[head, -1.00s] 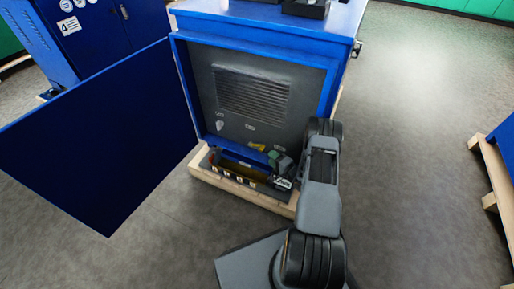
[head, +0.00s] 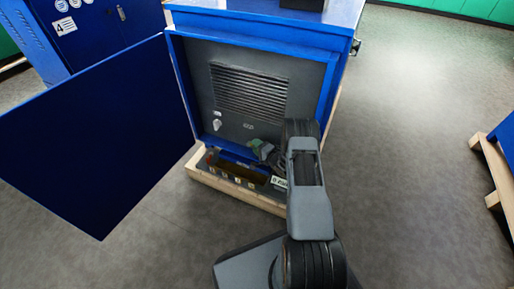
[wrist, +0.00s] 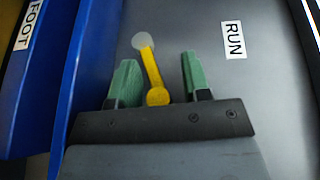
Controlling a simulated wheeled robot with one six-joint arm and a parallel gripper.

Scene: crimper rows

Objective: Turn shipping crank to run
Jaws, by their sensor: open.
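The crank shows in the wrist view as a yellow lever (wrist: 150,68) with a pale grey round end (wrist: 141,41) and a rounded yellow end nearer my gripper. My gripper (wrist: 160,80) is open, with one green fingertip on each side of the lever. A gap shows on both sides, wider on the right. A RUN label (wrist: 234,40) is on the grey panel to the right of the crank. In the head view my gripper (head: 262,149) is at the lower part of the cabinet's back panel (head: 235,128) and hides the crank.
The blue cabinet door (head: 100,135) stands wide open on the left. A blue frame edge (wrist: 85,75) and a FOOT label (wrist: 29,25) lie left of the crank in the wrist view. A pale knob (head: 217,125) is on the panel's left.

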